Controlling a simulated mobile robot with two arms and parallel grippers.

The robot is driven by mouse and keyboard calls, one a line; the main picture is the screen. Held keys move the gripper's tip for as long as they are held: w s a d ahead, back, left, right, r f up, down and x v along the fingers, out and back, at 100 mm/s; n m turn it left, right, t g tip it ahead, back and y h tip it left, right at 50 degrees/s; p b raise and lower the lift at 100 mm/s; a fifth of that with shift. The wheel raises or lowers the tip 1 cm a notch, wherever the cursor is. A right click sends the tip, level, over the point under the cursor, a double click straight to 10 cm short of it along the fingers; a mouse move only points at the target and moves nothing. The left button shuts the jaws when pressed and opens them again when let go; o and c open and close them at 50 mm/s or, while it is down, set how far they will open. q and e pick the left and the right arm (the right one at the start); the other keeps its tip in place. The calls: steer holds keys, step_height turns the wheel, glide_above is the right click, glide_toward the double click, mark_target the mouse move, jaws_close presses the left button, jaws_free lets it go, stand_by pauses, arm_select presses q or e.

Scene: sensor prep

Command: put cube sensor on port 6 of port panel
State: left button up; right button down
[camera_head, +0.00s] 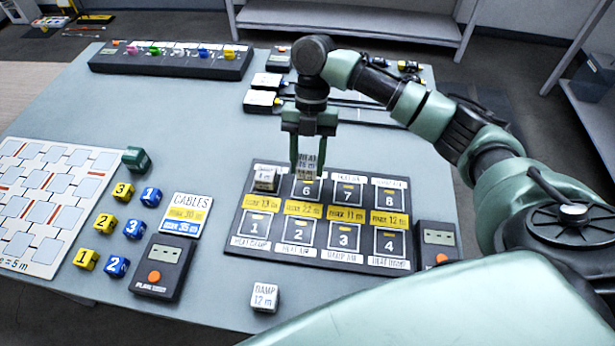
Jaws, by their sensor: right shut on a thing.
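The black port panel (327,192) lies on the table with two rows of numbered ports and yellow strips between them. Port 6 (306,191) is in the back row, second from the left. My right gripper (308,148) points down above port 6, shut on a pale labelled cube sensor (307,169). The cube is over the back part of port 6; I cannot tell whether it touches the panel. Another white cube (265,179) sits at the back-left port, left of port 6. A third cube, marked DAMP 12 m (265,296), stands on the table in front. My left gripper is out of view.
Handheld meters stand left (162,267) and right (438,240) of the panel. Several yellow and blue number cubes (122,192) and a white grid board (45,205) lie left. A black rack (170,62) with coloured plugs is at the back. The table's middle left is clear.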

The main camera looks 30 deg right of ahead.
glide_above(307, 188)
step_height(307, 188, down, 5)
steer(key=shift+r, duration=0.1)
steer(key=shift+f, duration=0.55)
steer(key=shift+f, duration=0.2)
steer(key=c, duration=0.8)
jaws_free()
steer(key=shift+r, duration=0.15)
steer(key=b+v, duration=0.1)
steer(key=v, duration=1.1)
steer(key=shift+r, duration=0.1)
